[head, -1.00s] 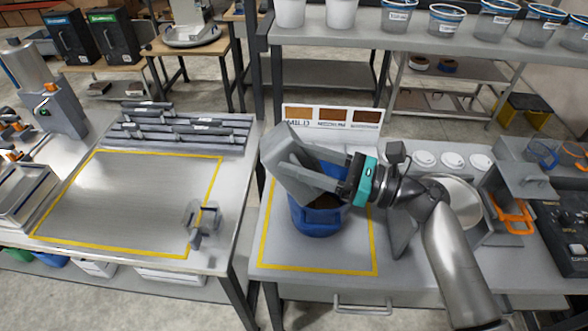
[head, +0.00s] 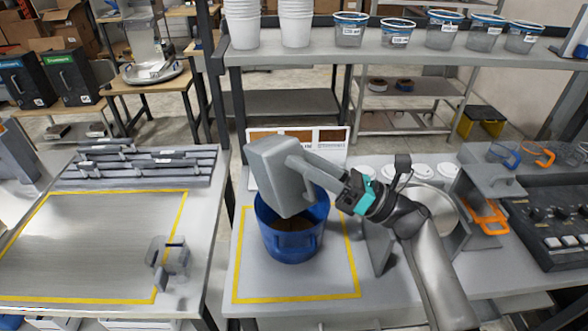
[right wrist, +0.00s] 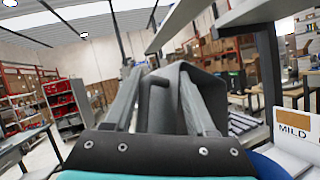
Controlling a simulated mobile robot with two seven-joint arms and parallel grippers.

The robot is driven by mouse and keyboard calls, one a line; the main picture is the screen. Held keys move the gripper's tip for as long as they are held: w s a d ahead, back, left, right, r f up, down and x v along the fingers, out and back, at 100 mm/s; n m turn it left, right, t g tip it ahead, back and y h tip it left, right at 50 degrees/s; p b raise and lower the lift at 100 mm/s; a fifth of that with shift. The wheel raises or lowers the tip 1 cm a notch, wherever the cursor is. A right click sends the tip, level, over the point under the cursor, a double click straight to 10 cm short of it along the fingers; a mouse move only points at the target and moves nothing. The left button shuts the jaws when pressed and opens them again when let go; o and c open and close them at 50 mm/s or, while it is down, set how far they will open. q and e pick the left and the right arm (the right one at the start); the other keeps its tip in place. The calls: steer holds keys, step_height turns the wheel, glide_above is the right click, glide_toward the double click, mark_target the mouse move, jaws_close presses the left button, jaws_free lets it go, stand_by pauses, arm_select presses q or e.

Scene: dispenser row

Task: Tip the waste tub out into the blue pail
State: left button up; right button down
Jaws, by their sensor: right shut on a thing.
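The grey waste tub (head: 272,172) is tipped steeply over the blue pail (head: 291,240), its lower end at the pail's mouth. My right gripper (head: 300,165) is shut on the tub by a grey handle-like part. In the right wrist view the tub (right wrist: 208,92) is between and beyond the fingers (right wrist: 160,98). The pail stands upright on the table inside a yellow outline. Brown matter shows in the pail; the tub's inside is hidden. My left gripper is not in view.
A card with brown swatches (head: 333,137) stands behind the pail. A shelf with cups (head: 349,30) runs above the back of the table. A round pan (head: 433,203) and a control panel (head: 555,228) lie to the right. The left table's outlined area (head: 90,235) is mostly clear.

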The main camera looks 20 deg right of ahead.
steer(key=shift+w+d+f+m+t+h+b, duration=0.15)
steer(key=shift+d+m+t+b, duration=0.25)
steer(key=shift+d+m+t, duration=0.55)
steer(key=shift+w+d+m+t+h+b, duration=0.1)
steer(key=shift+w+d+m+t+b, duration=0.2)
steer(key=shift+d+m+t, duration=0.6)
steer(key=shift+w+d+f+m+t+h+b, duration=0.1)
steer(key=shift+d+m+t+b, duration=0.35)
steer(key=shift+d+m+t, duration=0.5)
steer(key=shift+a+g, duration=0.15)
steer(key=shift+g, duration=0.15)
steer(key=shift+s, duration=0.1)
